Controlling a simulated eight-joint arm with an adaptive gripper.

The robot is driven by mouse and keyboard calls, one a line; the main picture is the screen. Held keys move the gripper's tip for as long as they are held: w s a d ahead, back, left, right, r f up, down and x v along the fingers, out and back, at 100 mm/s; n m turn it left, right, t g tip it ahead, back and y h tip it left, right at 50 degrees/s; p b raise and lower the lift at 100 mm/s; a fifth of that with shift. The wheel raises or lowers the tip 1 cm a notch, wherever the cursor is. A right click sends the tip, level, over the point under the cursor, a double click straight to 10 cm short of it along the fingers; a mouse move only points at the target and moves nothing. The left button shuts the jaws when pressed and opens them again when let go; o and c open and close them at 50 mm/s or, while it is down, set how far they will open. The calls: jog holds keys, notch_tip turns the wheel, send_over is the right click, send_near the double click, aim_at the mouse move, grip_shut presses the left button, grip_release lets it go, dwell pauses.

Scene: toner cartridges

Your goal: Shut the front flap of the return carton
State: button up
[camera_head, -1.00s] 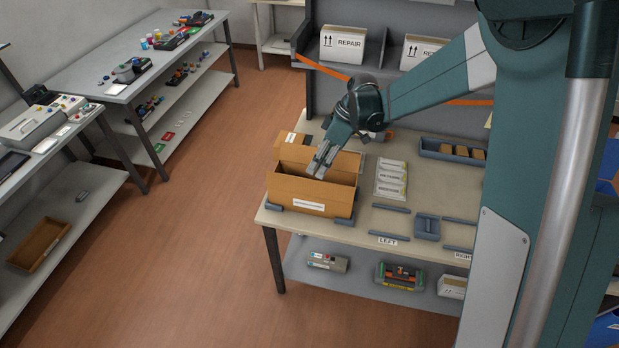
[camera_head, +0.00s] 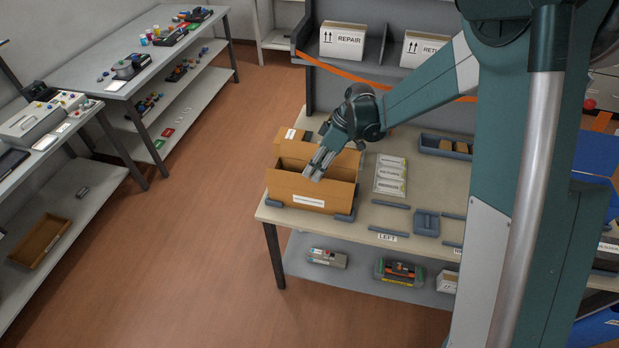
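The return carton (camera_head: 290,190) is a brown cardboard box at the near left corner of the workbench. Its top is open and the dark inside shows. A white label is on its front wall, and a flap (camera_head: 288,147) with a small label stands up at its back. The front flap cannot be clearly told apart from the tall front wall. My gripper (camera_head: 316,172) reaches down from the upper right, with its fingertips over the carton's opening near the front wall's upper edge. Contact cannot be told. The fingers look close together and empty, but whether they are fully shut is unclear.
Grey corner stops (camera_head: 343,217) sit at the carton's base. To its right lie a labelled white sheet (camera_head: 391,175), grey rails and a small grey holder (camera_head: 426,224). A divided grey tray (camera_head: 445,146) is farther back. Cartons stand on the rear shelf (camera_head: 384,45).

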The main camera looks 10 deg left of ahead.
aim_at(310, 178)
jog(key=shift+x, duration=2.1)
jog(key=shift+c, duration=0.7)
grip_shut()
